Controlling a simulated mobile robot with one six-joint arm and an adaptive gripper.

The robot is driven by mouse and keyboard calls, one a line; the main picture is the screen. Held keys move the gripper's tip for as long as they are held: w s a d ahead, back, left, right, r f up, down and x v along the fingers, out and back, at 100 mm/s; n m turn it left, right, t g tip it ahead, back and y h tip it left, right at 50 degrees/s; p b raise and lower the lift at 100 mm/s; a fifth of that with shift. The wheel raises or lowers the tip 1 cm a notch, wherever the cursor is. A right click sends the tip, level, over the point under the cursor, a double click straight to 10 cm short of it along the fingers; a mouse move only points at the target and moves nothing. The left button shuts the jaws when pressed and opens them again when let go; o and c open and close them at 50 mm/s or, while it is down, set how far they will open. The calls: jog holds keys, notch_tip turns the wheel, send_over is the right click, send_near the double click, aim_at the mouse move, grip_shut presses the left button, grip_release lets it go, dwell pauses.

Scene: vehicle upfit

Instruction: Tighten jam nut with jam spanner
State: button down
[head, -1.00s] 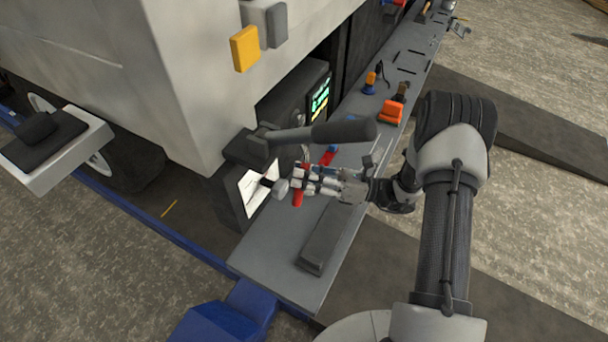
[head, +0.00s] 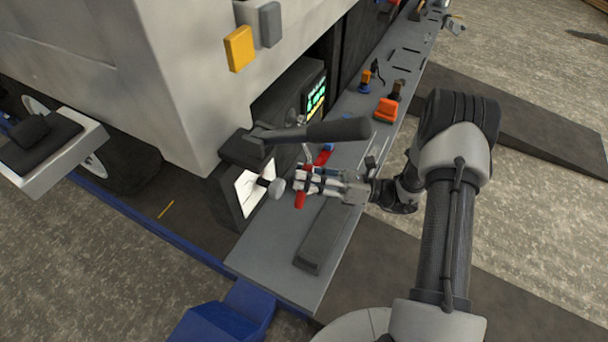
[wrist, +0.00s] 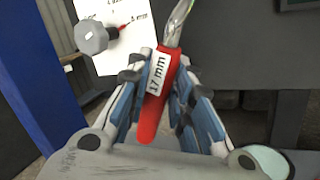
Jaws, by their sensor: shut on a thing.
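My gripper (head: 312,184) is shut on a red-handled spanner (wrist: 152,112). The wrist view shows the handle upright between the fingers, with a white "17 mm" label; its silver shaft runs out of the top of the picture, so the spanner's head is hidden there. A grey round bolt head (head: 277,188) stands out from a white card on a dark block, just left of the gripper and apart from it. It also shows in the wrist view (wrist: 92,37), with a thin red-tipped stem behind it. I cannot clearly make out the jam nut.
A lever with a dark grip (head: 340,130) reaches out just above my gripper. The grey bench (head: 285,262) holds a dark bar (head: 325,236), and an orange item (head: 387,109) farther back. The vehicle body (head: 190,80) rises at left. A blue rail edges the floor.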

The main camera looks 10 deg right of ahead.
jog(key=s+d, duration=0.4)
jog(key=d, duration=0.2)
jog(key=shift+s+d+p, duration=0.3)
jog(key=shift+d, duration=0.1)
dwell(0.5)
jog(key=shift+s, duration=0.1)
